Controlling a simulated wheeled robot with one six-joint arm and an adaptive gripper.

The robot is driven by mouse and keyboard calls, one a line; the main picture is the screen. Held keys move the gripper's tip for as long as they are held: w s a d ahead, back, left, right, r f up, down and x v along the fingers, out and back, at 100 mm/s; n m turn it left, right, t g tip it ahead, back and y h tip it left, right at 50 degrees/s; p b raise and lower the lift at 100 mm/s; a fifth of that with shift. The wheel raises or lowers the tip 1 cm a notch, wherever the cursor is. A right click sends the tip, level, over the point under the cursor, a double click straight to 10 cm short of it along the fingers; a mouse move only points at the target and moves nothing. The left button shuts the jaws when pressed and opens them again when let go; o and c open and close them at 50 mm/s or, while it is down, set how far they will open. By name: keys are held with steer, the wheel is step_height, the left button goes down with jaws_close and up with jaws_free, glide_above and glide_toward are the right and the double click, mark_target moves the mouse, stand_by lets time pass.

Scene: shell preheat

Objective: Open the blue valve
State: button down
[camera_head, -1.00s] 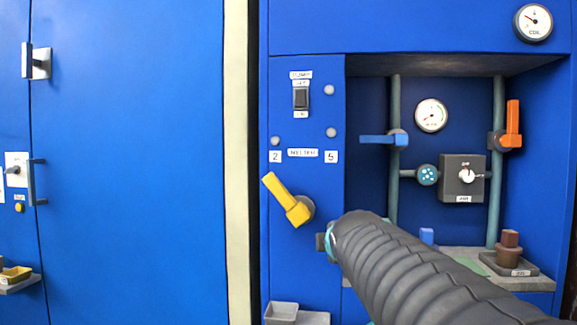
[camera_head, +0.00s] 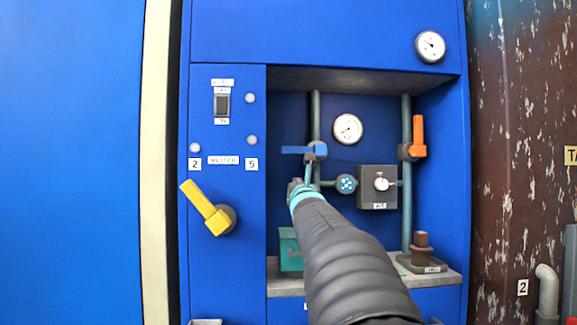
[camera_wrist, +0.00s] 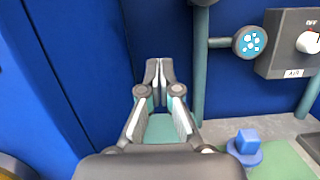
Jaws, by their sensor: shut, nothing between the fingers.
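The blue valve (camera_head: 298,150) is on the left vertical pipe in the alcove, with its lever level and pointing left, across the pipe. My gripper (camera_head: 309,168) is just below the lever in the head view, close to the pipe; whether it touches the lever is unclear. In the wrist view my gripper (camera_wrist: 159,66) shows its two fingers together at the tips with nothing between them. The blue lever does not show in the wrist view.
An orange valve (camera_head: 418,136) stands upright on the right pipe. A grey AIR switch box (camera_head: 378,187) sits between the pipes. A yellow lever (camera_head: 204,208) is on the left panel.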

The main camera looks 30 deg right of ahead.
mark_target(304, 150)
steer(key=shift+w+d+r+n, duration=0.1)
steer(key=shift+d+n, duration=0.3)
steer(key=w+d+r+p, duration=0.3)
steer(key=w+r, duration=0.3)
steer(key=w, duration=0.2)
steer(key=shift+w+d+r, duration=0.2)
steer(key=shift+w+d, duration=0.15)
steer(key=shift+d, duration=0.4)
